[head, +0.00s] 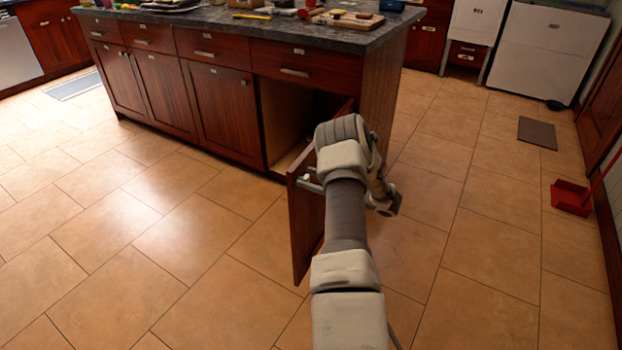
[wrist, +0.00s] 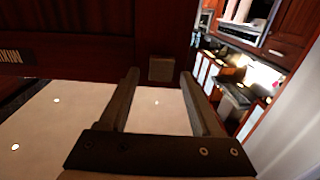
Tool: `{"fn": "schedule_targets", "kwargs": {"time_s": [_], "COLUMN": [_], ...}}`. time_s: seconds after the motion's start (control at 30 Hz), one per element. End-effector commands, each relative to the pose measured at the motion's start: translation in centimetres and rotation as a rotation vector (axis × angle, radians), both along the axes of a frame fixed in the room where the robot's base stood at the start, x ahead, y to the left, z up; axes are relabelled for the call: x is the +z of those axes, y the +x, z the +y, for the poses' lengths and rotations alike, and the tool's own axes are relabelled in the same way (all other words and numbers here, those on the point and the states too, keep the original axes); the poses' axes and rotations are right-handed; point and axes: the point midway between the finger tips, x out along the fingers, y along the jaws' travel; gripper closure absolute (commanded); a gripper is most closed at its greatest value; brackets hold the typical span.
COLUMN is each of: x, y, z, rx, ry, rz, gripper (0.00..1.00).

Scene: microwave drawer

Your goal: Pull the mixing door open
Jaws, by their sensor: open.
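The dark red wooden door (head: 306,238) at the right end of the island stands wide open in the head view, swung out from its cabinet. The open cabinet interior (head: 285,115) shows behind it. My arm covers part of the door. Small pale metal parts show at the door's edge; I cannot tell handle from fingertips there. In the wrist view my gripper (wrist: 159,74) is open, its two fingers apart with nothing held between them. Dark wood (wrist: 90,55) lies just beyond the fingertips, with a small square plate (wrist: 161,69) between them.
The island's other doors (head: 217,110) and drawers (head: 295,72) are shut. Its countertop (head: 230,33) holds several items. A red dustpan (head: 570,197) and a dark mat (head: 537,132) lie at right.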

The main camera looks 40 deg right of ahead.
Motion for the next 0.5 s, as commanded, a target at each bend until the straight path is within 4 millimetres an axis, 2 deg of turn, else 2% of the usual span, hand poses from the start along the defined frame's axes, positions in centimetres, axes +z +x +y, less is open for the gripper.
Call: {"fn": "schedule_targets", "kwargs": {"time_s": [0.17, 0.27, 0.5], "x": [0.0, 0.0, 0.2], "y": [-0.3, -1.3, -6.2], "z": [-0.2, -0.6, -2.8], "rx": [-0.001, -0.002, -0.005], "ry": [0.001, 0.000, 0.000], "rz": [0.001, 0.003, 0.002], "gripper": [0.35, 0.35, 0.35]}}
